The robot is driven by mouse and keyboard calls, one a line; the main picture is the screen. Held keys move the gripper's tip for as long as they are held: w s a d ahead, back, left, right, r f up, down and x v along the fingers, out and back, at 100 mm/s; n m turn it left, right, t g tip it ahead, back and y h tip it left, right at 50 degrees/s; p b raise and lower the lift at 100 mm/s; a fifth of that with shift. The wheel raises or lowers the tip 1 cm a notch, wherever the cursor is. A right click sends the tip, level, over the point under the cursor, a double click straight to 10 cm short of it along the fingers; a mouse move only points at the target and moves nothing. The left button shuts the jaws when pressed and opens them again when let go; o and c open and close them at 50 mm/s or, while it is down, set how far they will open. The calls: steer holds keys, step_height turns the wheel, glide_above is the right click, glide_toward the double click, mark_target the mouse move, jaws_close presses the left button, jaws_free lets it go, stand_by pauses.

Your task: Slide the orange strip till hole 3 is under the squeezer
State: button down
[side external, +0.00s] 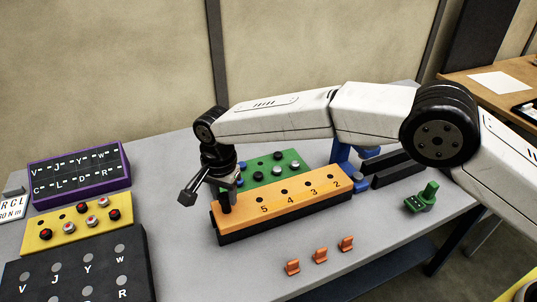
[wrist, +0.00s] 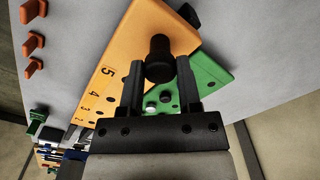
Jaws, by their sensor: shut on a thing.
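The orange strip (side external: 290,209) lies on a long black base, with holes numbered 5, 4, 3 and 2 from left to right. Its right end meets a blue stand (side external: 342,158), which looks like the squeezer; my arm partly hides it. The number 2 is nearest the stand, and hole 3 sits left of it. A black peg (wrist: 160,58) stands up from the strip's left end. My gripper (side external: 226,193) is down at that end, with its fingers on both sides of the peg. The strip also shows in the wrist view (wrist: 125,45).
A green plate (side external: 270,170) with knobs and holes lies behind the strip. Orange clips (side external: 320,255) stand in front and a green clamp (side external: 421,198) at right. A yellow plate (side external: 75,229), a purple-edged board (side external: 80,171) and a black lettered board (side external: 75,268) fill the left.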

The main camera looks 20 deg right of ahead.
glide_above(291, 189)
stand_by(0.7)
steer(key=shift+c, duration=1.5)
jaws_free()
steer(key=shift+s, duration=0.1)
steer(key=shift+r, duration=0.1)
step_height(291, 189, up, 8)
